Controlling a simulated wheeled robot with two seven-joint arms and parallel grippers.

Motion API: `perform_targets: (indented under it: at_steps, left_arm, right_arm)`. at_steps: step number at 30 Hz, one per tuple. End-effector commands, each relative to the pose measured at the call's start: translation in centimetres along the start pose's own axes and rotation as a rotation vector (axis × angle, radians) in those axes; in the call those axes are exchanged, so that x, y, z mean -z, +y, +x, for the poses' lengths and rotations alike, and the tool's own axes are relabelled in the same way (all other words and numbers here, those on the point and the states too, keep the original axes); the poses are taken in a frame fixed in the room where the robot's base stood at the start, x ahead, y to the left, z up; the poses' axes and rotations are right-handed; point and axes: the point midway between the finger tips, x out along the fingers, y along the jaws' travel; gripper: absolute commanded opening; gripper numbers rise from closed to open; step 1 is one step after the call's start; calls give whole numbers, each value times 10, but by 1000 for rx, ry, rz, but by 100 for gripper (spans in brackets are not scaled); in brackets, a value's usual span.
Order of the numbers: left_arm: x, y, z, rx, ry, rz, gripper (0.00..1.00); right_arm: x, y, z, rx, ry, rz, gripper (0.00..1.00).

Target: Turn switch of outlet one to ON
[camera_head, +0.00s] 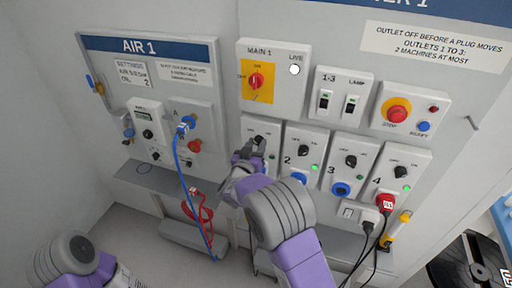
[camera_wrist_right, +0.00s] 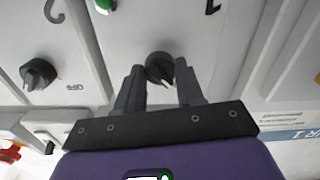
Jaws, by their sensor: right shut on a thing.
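The outlet one panel (camera_head: 263,124) is the leftmost of the numbered outlet panels, below MAIN 1. Its dark switch knob (camera_head: 259,140) is partly hidden by my right gripper (camera_head: 248,150). In the right wrist view the knob (camera_wrist_right: 159,67) sits between the two fingers of the gripper (camera_wrist_right: 160,80), which is shut on it. Which way the knob points cannot be told. A green lamp (camera_wrist_right: 105,5) shows at the top edge of the wrist view; whether it is lit is unclear. My left arm shows at the lower left, its gripper out of view.
Outlet two's knob (camera_head: 303,150) is close to the right of my gripper. The red MAIN 1 switch (camera_head: 256,81) is above. A blue hose (camera_head: 182,177) hangs from the AIR 1 panel on the left. Black cables (camera_head: 367,240) hang below outlet 4 (camera_head: 401,170).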

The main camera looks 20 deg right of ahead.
Motion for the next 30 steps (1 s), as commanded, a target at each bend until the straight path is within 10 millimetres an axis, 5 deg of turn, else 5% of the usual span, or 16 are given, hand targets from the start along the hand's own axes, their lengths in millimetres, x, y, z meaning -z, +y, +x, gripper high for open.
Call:
perform_targets:
  at_steps: [30]
  left_arm:
    - [4, -34, 92, 0, 0, 0, 45]
  right_arm:
    - [-5, 0, 0, 0, 0, 915, 7]
